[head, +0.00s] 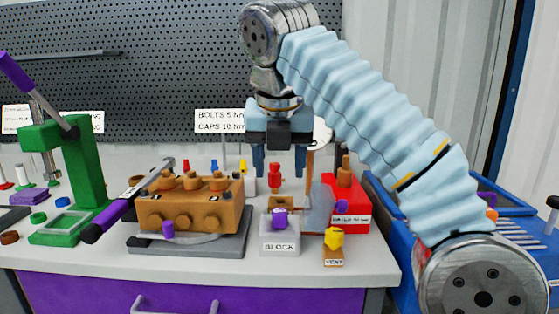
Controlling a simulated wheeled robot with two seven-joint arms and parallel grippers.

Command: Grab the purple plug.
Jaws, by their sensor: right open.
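Small purple pieces show in three places, and I cannot tell for sure which is the plug. One purple piece (279,218) is at the grey block labelled "BLOCK" (279,245). Another purple piece (168,229) is at the front of the brown pump body (200,205). A third purple piece (342,207) is by the red box (350,215). My right gripper (279,174) points down, open, above and behind the grey block. A red piece (275,178) shows between its fingers, apparently without being gripped. My left gripper is out of view.
A green press (90,170) with a purple-handled lever stands at left. A purple-handled wrench (115,212) leans across the pump's left side. A yellow piece (334,238) on the "VENT" stand is right of the block. A blue bin (395,235) borders the bench at right.

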